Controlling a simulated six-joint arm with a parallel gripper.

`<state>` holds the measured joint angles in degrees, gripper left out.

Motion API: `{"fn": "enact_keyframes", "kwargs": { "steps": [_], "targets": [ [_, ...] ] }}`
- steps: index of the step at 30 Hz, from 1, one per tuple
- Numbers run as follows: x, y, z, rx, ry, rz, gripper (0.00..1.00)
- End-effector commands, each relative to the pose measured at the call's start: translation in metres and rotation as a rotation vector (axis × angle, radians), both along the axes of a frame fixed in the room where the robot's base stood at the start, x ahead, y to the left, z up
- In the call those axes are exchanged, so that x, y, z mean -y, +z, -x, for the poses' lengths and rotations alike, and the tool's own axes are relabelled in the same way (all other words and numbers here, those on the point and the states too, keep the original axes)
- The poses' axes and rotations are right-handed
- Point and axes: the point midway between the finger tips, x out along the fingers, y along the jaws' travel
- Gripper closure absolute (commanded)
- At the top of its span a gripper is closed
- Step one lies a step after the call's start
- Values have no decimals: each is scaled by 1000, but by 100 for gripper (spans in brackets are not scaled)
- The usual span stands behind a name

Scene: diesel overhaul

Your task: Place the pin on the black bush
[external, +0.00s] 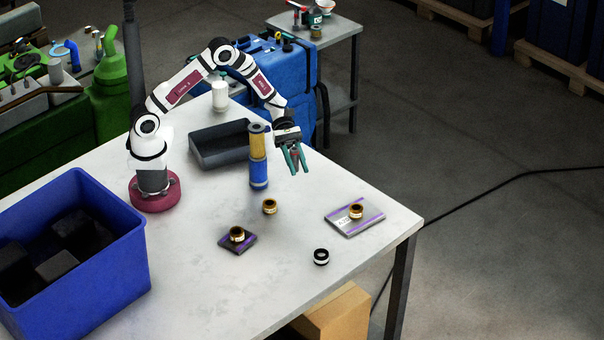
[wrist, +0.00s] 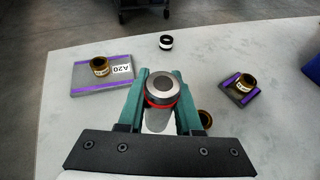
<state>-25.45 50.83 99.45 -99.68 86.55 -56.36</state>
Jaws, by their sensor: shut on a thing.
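My gripper (external: 295,163) hangs above the table at its far right side, pointing down. In the wrist view its teal fingers (wrist: 160,82) are shut on the pin (wrist: 160,86), which has a grey metal end with a dark centre and a red band. The pin's lower part is partly hidden, and I cannot make it out in the external view. The black bush (external: 321,257), a short black ring with a white band, stands on the table near the front edge. It also shows at the top of the wrist view (wrist: 166,42), apart from the pin.
A brass bush (external: 356,212) stands on a grey plate (external: 340,226) marked A20. Another (external: 237,234) sits on a small dark plate; a third (external: 269,206) stands loose. A blue-and-yellow cylinder (external: 258,170), grey tray (external: 205,158) and blue crate (external: 110,262) are leftward.

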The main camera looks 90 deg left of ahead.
Motion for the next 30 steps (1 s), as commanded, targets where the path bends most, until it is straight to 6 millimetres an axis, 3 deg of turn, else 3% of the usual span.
{"fn": "enact_keyframes", "kwargs": {
  "steps": [5, 11, 15, 19, 21, 24, 26, 30],
  "targets": [
    [49, 5, -13, 6, -41, -7, 100],
    [154, 18, -23, 11, -113, -13, 100],
    [241, 30, -11, 11, -170, -11, 100],
    [301, 38, 8, 7, -208, -5, 100],
    [321, 42, 16, 4, -220, -1, 100],
    [336, 43, 21, 1, -230, 1, 100],
    [335, 37, 15, -1, -229, 0, 100],
    [313, 11, -22, 0, -226, 0, 100]
  ]
}}
